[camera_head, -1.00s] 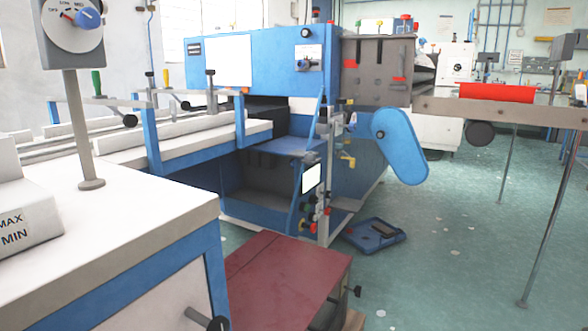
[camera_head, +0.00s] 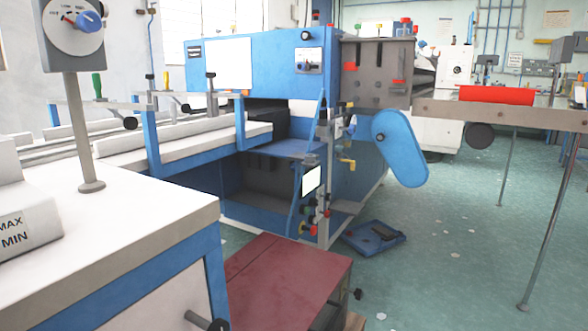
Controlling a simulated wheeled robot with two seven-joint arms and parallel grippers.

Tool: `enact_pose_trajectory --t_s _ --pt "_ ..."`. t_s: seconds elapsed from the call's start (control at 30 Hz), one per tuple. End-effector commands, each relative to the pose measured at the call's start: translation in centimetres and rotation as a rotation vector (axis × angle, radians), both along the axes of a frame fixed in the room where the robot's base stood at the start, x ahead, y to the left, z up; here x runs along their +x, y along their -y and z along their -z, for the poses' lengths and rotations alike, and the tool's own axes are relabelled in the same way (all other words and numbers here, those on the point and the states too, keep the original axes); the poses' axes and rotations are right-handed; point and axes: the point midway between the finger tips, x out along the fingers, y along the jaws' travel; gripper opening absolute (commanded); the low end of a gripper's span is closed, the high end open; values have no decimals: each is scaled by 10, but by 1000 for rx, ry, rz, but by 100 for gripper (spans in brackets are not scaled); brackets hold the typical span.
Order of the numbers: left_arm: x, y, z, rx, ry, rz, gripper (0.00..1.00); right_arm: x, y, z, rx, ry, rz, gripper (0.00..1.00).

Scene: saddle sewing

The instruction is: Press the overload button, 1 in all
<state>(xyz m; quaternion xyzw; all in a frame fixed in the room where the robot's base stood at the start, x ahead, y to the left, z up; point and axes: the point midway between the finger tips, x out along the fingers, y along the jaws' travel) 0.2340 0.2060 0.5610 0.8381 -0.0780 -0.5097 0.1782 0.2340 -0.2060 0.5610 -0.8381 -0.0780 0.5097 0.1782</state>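I cannot make out a button labelled overload. The blue sewing machine (camera_head: 260,75) stands across the middle of the head view. Its front column (camera_head: 323,180) carries small red, yellow and black knobs, too small to read. A red-tipped knob (camera_head: 327,212) sits low on that column. A small dial panel (camera_head: 308,60) is on the upper blue housing. A grey control box with a blue dial knob (camera_head: 88,20) stands on a post at the upper left. Neither of my grippers is in view.
A white bench (camera_head: 150,210) with a MAX/MIN box (camera_head: 25,222) fills the near left. A dark red low table (camera_head: 290,275) stands in front of the machine. A blue tray (camera_head: 372,237) lies on the floor. A grey beam (camera_head: 500,112) with legs is at the right. Green floor (camera_head: 450,270) is open at right.

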Motion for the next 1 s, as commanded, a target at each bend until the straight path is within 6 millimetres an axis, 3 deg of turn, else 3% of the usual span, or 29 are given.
enact_pose_trajectory --t_s 0.03,0.27,1.0 --pt "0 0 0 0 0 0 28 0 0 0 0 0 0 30" --pt "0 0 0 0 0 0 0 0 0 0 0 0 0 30" --pt "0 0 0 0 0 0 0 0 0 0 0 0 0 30"
